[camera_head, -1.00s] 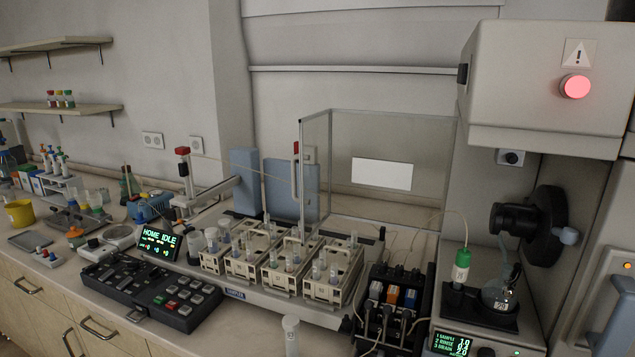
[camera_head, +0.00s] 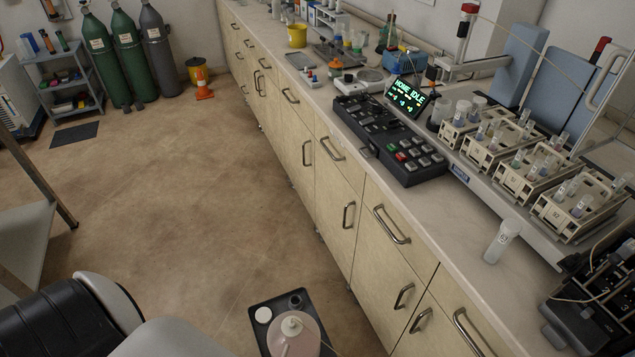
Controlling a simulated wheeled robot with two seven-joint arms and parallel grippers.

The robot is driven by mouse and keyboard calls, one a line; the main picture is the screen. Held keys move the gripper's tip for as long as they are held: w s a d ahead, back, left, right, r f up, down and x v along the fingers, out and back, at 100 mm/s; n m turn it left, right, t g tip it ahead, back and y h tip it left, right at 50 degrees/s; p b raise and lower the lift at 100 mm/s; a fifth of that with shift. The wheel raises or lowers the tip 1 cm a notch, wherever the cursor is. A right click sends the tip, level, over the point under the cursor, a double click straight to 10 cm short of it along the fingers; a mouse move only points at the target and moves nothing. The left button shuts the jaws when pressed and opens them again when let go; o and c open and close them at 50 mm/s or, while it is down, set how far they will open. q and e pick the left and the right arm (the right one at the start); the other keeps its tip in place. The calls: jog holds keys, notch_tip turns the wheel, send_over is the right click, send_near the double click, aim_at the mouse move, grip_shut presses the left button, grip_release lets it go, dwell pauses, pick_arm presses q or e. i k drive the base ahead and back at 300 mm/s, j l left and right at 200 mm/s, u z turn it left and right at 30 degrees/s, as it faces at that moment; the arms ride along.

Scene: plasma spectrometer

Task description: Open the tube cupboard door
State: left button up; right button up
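A row of pale wooden cupboard doors and drawers runs under the bench, and all that I can see look shut. One door (camera_head: 334,195) has an upright metal handle (camera_head: 348,215) near its right edge. A nearer door (camera_head: 378,265) has a slanted-looking metal handle (camera_head: 404,296). A drawer (camera_head: 372,218) with a bar handle sits above that nearer door. I see no label marking which one is the tube cupboard.
The floor (camera_head: 200,200) left of the cupboards is mostly clear. A black tray (camera_head: 256,331) with a bottle (camera_head: 292,335) is near the cupboard fronts at the bottom. Gas cylinders (camera_head: 122,55) stand far left.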

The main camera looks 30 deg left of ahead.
aim_at(337, 205)
jog(key=i+j+u, duration=0.1)
jog(key=u, duration=0.8)
